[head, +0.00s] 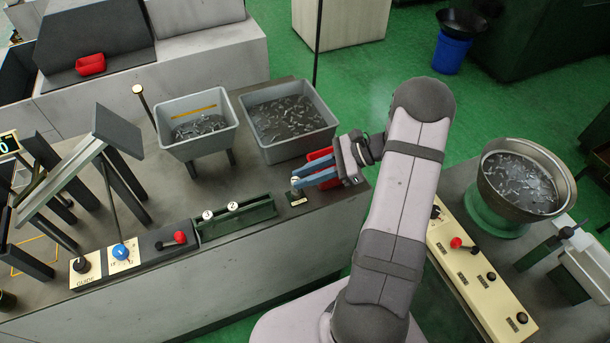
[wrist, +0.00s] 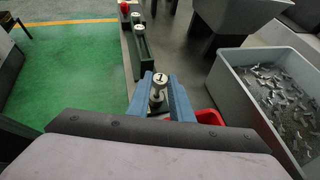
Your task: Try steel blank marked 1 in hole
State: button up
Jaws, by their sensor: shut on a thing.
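The steel blank marked 1 (wrist: 160,79) is upright between the blue fingertips of my gripper (wrist: 160,90) in the wrist view, its numbered top facing up. In the head view my gripper (head: 297,183) is at the right end of the bench, shut on the blank, whose body is mostly hidden by the fingers. A small dark block with a pale label (head: 298,199) is right under the fingertips. The hole itself is hidden, and I cannot tell whether the blank's lower end is in it or above it.
A green rack (head: 237,220) to the left holds two more numbered blanks, (head: 208,215) and (head: 233,206). A red bin (head: 318,156) stands close behind my gripper. Grey tubs of metal parts (head: 325,127) stand behind. A red-knobbed lever (head: 180,238) is left of the rack.

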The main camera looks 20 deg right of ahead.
jog(key=shift+r, duration=0.3)
jog(key=shift+r+p, duration=1.8)
